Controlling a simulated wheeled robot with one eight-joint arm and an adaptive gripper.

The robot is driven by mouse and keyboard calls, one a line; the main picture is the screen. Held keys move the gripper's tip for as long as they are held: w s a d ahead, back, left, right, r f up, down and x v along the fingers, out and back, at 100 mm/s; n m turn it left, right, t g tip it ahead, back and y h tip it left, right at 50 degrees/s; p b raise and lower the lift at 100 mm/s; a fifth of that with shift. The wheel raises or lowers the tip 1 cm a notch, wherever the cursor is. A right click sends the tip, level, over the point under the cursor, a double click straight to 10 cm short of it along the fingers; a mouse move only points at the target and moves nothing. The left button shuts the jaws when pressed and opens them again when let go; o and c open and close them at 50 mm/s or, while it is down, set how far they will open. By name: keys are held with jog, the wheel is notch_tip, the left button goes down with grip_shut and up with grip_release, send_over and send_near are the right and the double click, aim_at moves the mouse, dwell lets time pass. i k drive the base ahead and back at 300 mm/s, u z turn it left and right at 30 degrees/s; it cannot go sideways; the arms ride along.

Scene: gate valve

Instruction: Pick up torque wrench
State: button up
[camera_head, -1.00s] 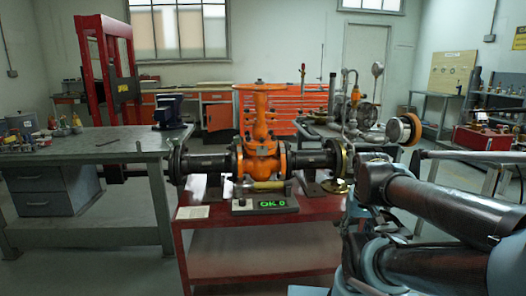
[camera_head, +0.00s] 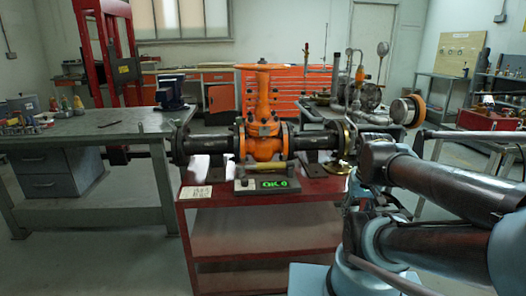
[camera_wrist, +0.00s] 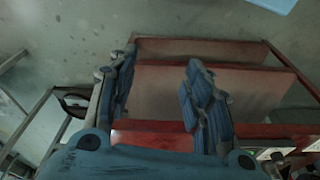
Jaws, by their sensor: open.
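I cannot clearly make out a torque wrench. A yellowish bar (camera_head: 262,169) lies in front of the orange gate valve (camera_head: 263,140), just above the box with the green display (camera_head: 266,184); I cannot tell what it is. A thin dark tool (camera_head: 107,125) lies on the left workbench, too small to identify. My gripper (camera_wrist: 158,72) shows in the wrist view with its blue fingers apart and nothing between them. Red shelving (camera_wrist: 215,85) shows beyond the fingers, apart from them as far as I can tell. In the head view, the fingers cannot be made out.
The valve and its dark flanged pipes stand on a red cart (camera_head: 262,213). A bench with gauges and pipework (camera_head: 365,95) stands behind at right. Floor is clear between workbench and cart.

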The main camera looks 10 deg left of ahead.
aim_at(240, 168)
jog(key=z, duration=1)
jog(key=k, duration=1.45)
jog(key=u, duration=0.35)
jog(key=i, duration=1)
jog(key=u, duration=0.05)
